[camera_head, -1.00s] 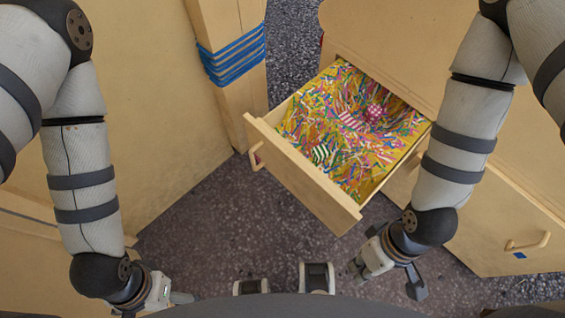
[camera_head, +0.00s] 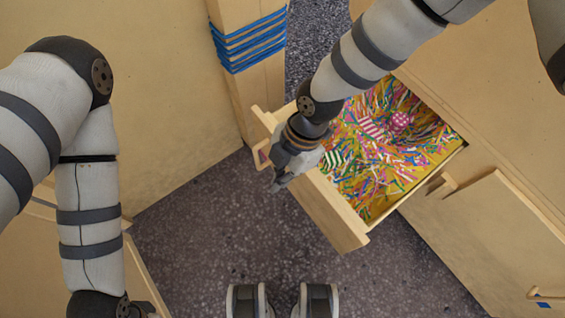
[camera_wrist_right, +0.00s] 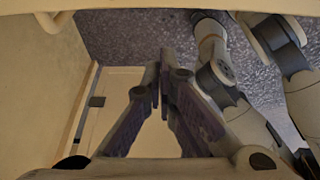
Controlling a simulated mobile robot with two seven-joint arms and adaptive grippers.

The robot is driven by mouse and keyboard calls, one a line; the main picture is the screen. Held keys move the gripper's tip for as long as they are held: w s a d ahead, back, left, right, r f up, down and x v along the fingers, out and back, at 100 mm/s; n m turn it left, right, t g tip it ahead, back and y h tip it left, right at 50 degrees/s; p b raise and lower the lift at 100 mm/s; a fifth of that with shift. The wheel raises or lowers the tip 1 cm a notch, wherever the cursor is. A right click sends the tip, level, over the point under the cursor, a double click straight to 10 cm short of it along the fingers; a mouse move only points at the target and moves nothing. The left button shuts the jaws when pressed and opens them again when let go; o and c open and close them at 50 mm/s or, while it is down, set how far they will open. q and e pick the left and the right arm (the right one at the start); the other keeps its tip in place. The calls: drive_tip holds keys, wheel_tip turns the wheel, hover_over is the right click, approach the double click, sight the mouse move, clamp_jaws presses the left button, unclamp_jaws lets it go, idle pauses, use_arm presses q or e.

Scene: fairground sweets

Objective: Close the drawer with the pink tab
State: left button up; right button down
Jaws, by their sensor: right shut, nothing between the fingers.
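The drawer (camera_head: 335,218) stands pulled out of the wooden cabinet, full of coloured paper shreds with striped and dotted sweets among them. Its front panel faces the lower left, with a handle (camera_head: 262,153) near its left end. I cannot make out a pink tab for sure. My right gripper (camera_head: 277,186) is shut and empty, just outside the front panel near the handle; whether it touches is unclear. In the right wrist view its fingers (camera_wrist_right: 163,58) are together, with a wooden edge along the top. My left arm is at the left; its gripper is out of view.
A wooden post (camera_head: 248,75) with blue bands stands behind the drawer's left end. The cabinet (camera_head: 490,230) continues to the right, with a small blue tab (camera_head: 543,304) low at the right. A tan panel (camera_head: 150,130) stands at the left. The dark speckled floor (camera_head: 220,240) before the drawer is clear.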

use_arm(q)
drive_tip(key=shift+w+r, duration=0.1)
drive_tip(key=shift+r, duration=0.1)
use_arm(e)
drive_tip(key=w+d, duration=0.2)
drive_tip(key=shift+d+r, duration=0.15)
drive_tip(key=shift+d, duration=0.2)
